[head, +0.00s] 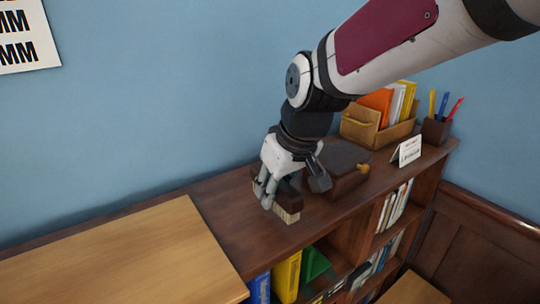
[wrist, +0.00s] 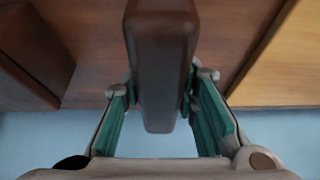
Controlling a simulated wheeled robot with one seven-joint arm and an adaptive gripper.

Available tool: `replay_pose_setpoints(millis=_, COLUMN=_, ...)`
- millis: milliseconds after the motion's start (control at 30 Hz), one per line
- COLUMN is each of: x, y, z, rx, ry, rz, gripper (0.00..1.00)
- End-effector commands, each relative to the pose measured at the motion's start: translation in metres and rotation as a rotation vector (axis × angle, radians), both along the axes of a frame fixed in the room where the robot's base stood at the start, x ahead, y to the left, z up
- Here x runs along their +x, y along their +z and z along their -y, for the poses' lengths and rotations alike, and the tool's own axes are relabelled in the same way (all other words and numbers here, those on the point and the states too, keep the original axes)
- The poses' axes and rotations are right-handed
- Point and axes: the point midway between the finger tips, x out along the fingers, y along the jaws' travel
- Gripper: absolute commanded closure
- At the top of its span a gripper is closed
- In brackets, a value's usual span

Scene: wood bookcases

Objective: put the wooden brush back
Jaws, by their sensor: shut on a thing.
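The wooden brush (head: 287,212) has a dark brown wooden body and pale bristles that face down. My gripper (head: 292,190) is shut on it, just over the top of the dark bookcase (head: 222,193). In the wrist view the brush's brown back (wrist: 161,70) lies between the green pads of my gripper (wrist: 161,100). Whether the bristles touch the bookcase top I cannot tell. My gripper and arm hide part of the brush in the head view.
A brown wooden box (head: 340,186) with a dark grey top stands just right of the brush. Behind it are a wooden file holder (head: 362,132), a small sign (head: 407,151) and a pen cup (head: 435,131). A lighter wood surface (head: 130,256) lies at the left front. Books fill shelves below.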

Motion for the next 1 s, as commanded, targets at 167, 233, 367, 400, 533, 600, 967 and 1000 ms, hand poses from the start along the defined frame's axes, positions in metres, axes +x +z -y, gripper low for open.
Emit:
replay_pose_setpoints(millis=167, x=0.005, y=-0.007, z=-0.004, rx=0.000, ry=0.000, rz=-0.002, gripper=0.99)
replay_pose_setpoints(millis=233, x=0.004, y=-0.016, z=-0.004, rx=-0.001, ry=0.000, rz=-0.004, gripper=0.99)
replay_pose_setpoints(millis=367, x=0.005, y=-0.031, z=-0.004, rx=-0.001, ry=-0.001, rz=-0.002, gripper=0.99)
replay_pose_setpoints(millis=400, x=0.005, y=-0.034, z=-0.004, rx=-0.001, ry=0.000, rz=-0.001, gripper=0.99)
replay_pose_setpoints(millis=533, x=0.005, y=-0.036, z=-0.004, rx=0.000, ry=0.000, rz=0.001, gripper=0.99)
replay_pose_setpoints(millis=600, x=0.005, y=-0.036, z=-0.004, rx=0.000, ry=0.000, rz=0.001, gripper=0.99)
replay_pose_setpoints(millis=967, x=0.005, y=-0.039, z=-0.004, rx=0.000, ry=0.000, rz=0.000, gripper=0.53)
replay_pose_setpoints(millis=1000, x=0.005, y=-0.039, z=-0.004, rx=0.000, ry=0.000, rz=0.000, gripper=0.53)
